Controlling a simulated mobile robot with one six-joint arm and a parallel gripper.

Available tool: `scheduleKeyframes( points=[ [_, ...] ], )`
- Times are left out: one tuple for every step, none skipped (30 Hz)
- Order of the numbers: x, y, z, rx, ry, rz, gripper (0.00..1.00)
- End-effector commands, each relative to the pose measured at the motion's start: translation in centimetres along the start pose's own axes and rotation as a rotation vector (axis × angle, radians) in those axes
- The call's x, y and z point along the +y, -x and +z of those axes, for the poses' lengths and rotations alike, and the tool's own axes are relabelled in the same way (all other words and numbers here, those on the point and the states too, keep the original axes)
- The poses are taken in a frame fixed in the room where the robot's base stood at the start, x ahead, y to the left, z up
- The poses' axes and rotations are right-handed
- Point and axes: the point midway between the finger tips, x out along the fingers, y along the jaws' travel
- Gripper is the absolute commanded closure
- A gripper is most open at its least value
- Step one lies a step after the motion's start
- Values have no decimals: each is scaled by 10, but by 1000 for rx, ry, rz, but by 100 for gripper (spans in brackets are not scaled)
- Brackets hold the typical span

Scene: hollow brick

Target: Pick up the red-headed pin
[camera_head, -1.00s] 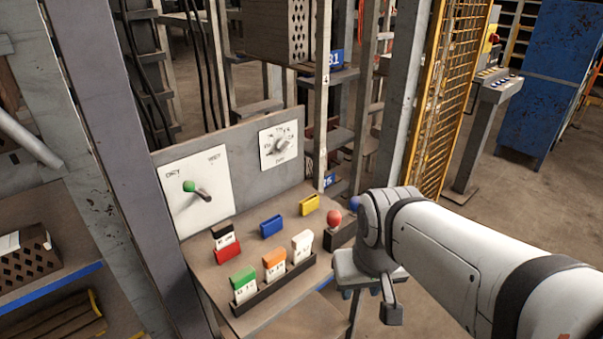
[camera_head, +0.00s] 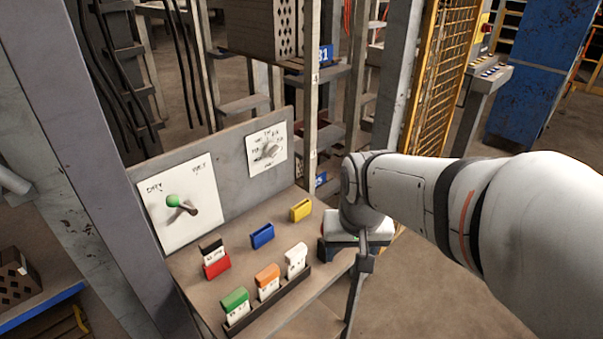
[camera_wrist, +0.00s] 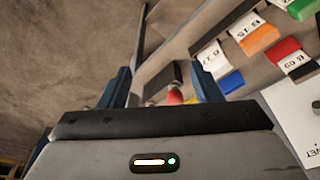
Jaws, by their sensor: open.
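The red-headed pin (camera_wrist: 175,96) shows its red head in the wrist view, low between my gripper's two blue fingers and nearer the right one. The rest of the pin is hidden behind my gripper's body. My gripper (camera_wrist: 160,70) is open, with a gap between the fingers. A dark holder block (camera_wrist: 160,82) shows between the fingers, beside the red head. In the head view my gripper and wrist stand over the right end of the bench and hide the pin. I cannot tell whether a finger touches it.
The bench (camera_head: 230,240) carries a blue holder (camera_head: 262,236), a yellow holder (camera_head: 301,210), a red tag (camera_head: 217,266), and a rack with green (camera_head: 235,301), orange (camera_head: 267,277) and white (camera_head: 296,258) tags. A panel with a green-knobbed lever (camera_head: 173,201) stands behind.

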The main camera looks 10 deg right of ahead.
Motion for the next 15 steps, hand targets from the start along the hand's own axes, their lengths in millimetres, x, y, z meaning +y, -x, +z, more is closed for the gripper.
scheduleKeyframes(
  points=[
    [-4,7,-20,-17,-37,8,42],
    [-6,6,-31,-24,-64,12,42],
    [-8,4,-45,-31,-102,18,42],
    [-10,2,-55,-36,-129,23,42],
    [-12,-1,-65,-40,-156,27,42],
    [-15,-6,-78,-47,-191,34,42],
    [-17,-9,-86,-50,-216,39,42],
    [-19,-13,-95,-53,-241,42,42],
    [-21,-19,-104,-58,-271,48,42],
    [-23,-23,-111,-60,-292,52,42],
    [-25,-27,-117,-62,-310,55,42],
    [-27,-32,-124,-65,-333,60,42],
    [-28,-36,-128,-68,-348,63,42],
    [-29,-40,-132,-69,-362,65,42],
    [-31,-44,-136,-69,-378,67,42]
  ],
)
